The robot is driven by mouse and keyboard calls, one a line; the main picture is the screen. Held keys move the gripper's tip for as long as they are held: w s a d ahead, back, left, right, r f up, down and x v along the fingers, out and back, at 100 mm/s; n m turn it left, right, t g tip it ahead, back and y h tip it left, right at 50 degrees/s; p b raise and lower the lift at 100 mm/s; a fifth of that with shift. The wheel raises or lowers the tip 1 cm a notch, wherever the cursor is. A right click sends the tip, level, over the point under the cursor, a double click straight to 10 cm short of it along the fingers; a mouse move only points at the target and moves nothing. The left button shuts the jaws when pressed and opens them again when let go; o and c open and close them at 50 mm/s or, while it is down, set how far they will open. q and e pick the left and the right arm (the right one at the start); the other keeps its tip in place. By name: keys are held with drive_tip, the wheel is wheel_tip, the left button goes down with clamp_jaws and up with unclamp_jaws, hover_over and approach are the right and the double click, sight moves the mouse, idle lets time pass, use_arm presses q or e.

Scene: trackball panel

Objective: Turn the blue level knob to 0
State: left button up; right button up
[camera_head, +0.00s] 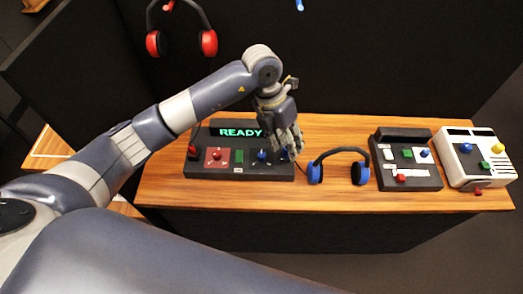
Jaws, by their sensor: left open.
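A dark control panel (215,170) with a lit display reading READY (241,132) sits on the wooden table. A small blue control (262,155) stands on the right half of the panel; whether it is the level knob, and where it points, is too small to tell. My left gripper (292,152) is open and points down over the panel's right end, just right of the blue control. The gripper hides part of that end. I cannot tell whether it touches anything. My right gripper is out of view.
Blue headphones (340,153) stand on the wooden table (330,200), close right of the panel. A second dark panel (405,178) and a white panel (466,172) stand farther right. Red headphones (155,43) hang on the dark back wall. The table's front strip is clear.

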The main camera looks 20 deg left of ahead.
sight(262, 155)
use_arm(q)
drive_tip(key=w+a+y, duration=0.2)
drive_tip(key=a+y, duration=0.1)
drive_tip(key=a, duration=0.4)
drive_tip(key=shift+n, duration=0.4)
drive_tip(key=f+p, duration=0.3)
drive_tip(key=f, duration=0.7)
drive_tip(key=shift+s, duration=0.2)
drive_tip(key=shift+c, duration=0.6)
clamp_jaws()
